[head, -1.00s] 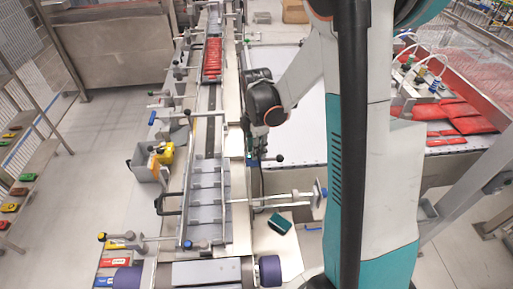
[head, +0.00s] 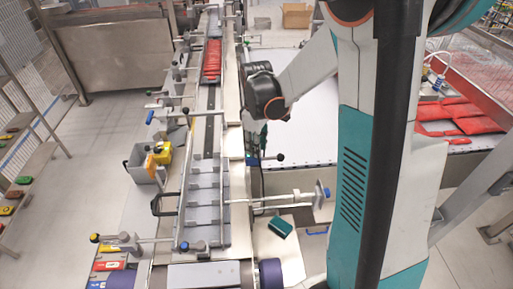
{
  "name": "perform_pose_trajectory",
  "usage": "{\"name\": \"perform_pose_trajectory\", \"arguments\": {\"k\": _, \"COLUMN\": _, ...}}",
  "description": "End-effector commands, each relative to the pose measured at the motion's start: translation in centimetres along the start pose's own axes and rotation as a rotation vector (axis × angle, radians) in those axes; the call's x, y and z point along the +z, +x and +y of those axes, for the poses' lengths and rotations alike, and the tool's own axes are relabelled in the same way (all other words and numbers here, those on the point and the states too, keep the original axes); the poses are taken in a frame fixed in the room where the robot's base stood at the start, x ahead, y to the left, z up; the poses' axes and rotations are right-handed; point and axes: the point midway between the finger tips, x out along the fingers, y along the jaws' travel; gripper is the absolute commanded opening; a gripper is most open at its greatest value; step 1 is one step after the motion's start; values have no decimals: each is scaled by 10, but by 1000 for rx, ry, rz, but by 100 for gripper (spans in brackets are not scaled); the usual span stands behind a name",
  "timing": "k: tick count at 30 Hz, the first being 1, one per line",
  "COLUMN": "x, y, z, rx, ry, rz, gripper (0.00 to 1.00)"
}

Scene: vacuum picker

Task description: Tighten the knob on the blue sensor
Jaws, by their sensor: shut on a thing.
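My arm comes down from the upper right to the right edge of the conveyor. My gripper (head: 254,148) is small and dark below the arm's last big joint, beside the rail. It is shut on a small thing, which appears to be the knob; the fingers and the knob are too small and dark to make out.
The conveyor (head: 207,180) runs from front to back, with red packs (head: 212,62) farther along. A rod with a black ball (head: 280,157) sticks out just right of the gripper. A dark teal box (head: 281,228) lies nearer. A grey bin (head: 147,166) stands left.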

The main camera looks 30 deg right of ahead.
Motion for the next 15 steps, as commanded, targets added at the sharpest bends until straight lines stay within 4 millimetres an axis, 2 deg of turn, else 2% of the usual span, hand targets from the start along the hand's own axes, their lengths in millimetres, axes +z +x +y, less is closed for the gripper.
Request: {"name": "perform_pose_trajectory", "arguments": {"k": 15, "x": -1, "y": 0, "z": 1, "rx": 0, "ry": 488, "rz": 2, "gripper": 1}}
